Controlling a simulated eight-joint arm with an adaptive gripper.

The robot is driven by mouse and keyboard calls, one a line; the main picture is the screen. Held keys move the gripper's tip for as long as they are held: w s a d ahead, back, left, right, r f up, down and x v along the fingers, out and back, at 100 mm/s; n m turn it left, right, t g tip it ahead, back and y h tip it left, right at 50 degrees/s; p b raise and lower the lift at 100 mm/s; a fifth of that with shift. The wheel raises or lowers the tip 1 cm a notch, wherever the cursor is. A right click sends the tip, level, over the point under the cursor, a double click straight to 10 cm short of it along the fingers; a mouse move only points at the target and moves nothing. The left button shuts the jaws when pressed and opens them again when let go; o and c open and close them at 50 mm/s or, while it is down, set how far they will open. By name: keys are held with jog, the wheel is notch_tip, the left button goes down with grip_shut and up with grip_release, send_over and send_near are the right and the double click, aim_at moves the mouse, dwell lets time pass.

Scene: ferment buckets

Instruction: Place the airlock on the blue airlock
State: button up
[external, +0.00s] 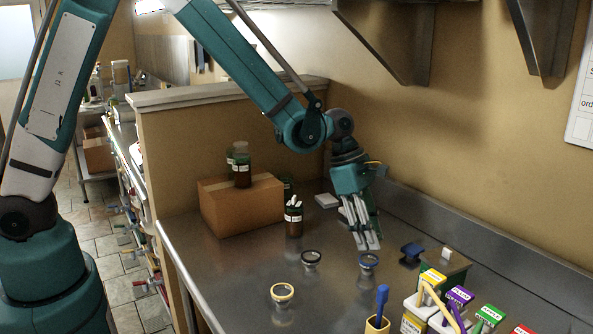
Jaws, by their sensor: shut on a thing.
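My gripper (367,246) points down over the metal counter, its pale fingers close together. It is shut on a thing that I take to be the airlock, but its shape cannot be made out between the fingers. Just below the fingertips stands a small clear piece with a blue rim, the blue airlock (369,263). Whether the held thing touches it cannot be told. A similar piece with a black rim (311,258) stands to the left, and one with a yellow rim (282,293) stands nearer the front.
A cardboard box (243,207) with a dark bottle (242,168) on it stands at the back left. Another bottle (293,220) holds pale sticks. A dark blue item (411,254), a yellow holder (377,324) and several colour-labelled containers (456,299) are at the right. The front left counter is clear.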

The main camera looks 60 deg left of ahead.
jog(key=shift+f, duration=1.9)
jog(key=shift+f+b, duration=0.6)
jog(key=o, duration=0.8)
jog(key=shift+c, duration=0.2)
jog(key=shift+r, duration=0.2)
jog(key=shift+r+p, duration=0.65)
jog(key=v, duration=1.1)
jog(key=shift+a+r, duration=0.2)
jog(key=shift+a, duration=0.05)
jog(key=shift+s, duration=0.1)
